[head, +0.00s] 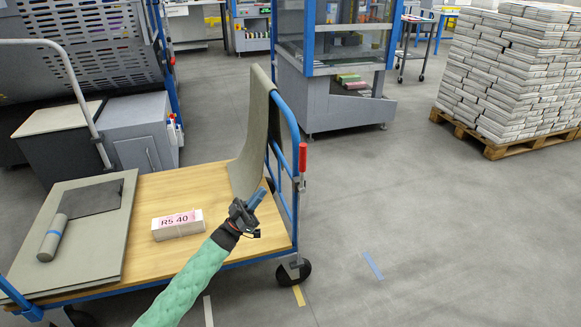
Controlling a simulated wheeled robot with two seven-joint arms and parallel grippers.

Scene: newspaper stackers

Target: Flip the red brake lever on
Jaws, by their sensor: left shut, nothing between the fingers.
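The red brake lever (303,157) stands upright on the blue upright frame at the right end of the cart (215,180), above a pale bracket. My left gripper (261,192) is shut and empty. In the picture it is just left of and below the lever, apart from it, in front of the cart's right end. My left arm in its green sleeve reaches up from the bottom. My right gripper is not in view.
A paper bundle marked R5 40 (178,224), grey mats (90,240) and a roll (53,238) lie on the cart. A grey mat (255,140) hangs over its blue frame. A newspaper pallet (508,141) stands at back right. The floor right of the cart is clear.

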